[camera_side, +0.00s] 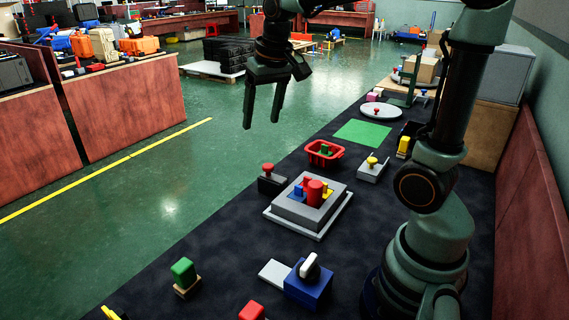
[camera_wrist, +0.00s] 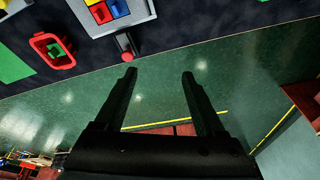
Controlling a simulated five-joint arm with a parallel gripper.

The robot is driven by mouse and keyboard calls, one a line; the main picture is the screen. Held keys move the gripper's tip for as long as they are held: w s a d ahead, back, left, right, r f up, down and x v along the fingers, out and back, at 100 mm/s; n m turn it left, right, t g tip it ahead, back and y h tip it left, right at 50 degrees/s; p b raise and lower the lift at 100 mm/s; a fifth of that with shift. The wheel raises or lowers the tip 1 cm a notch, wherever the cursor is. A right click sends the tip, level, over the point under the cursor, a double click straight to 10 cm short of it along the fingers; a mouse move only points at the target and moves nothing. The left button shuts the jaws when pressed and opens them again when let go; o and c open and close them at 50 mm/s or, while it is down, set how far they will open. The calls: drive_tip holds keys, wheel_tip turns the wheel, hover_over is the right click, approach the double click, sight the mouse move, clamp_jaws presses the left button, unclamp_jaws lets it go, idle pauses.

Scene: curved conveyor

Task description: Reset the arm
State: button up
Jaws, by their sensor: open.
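My gripper (camera_side: 263,108) hangs in the air with its two dark fingers pointing down, left of the dark work table and over the green floor in the side view. In the wrist view my gripper (camera_wrist: 158,76) has its fingers spread apart with only floor between them. It is open, empty and touching nothing.
The dark table (camera_side: 225,235) carries a grey stepped block (camera_side: 280,212) with coloured pieces, a red basket (camera_side: 337,160), a green square (camera_side: 362,132), a blue box (camera_side: 307,290) and a green-topped block (camera_side: 184,273). The floor left of the table is free.

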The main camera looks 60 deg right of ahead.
drive_tip(key=s+a+f+n+t, duration=0.2)
drive_tip(key=s+a+n, duration=0.2)
drive_tip(key=s, duration=0.5)
drive_tip(key=shift+a+t+y, duration=0.3)
drive_tip(key=shift+a, duration=1.1)
drive_tip(key=shift+s+r, duration=0.1)
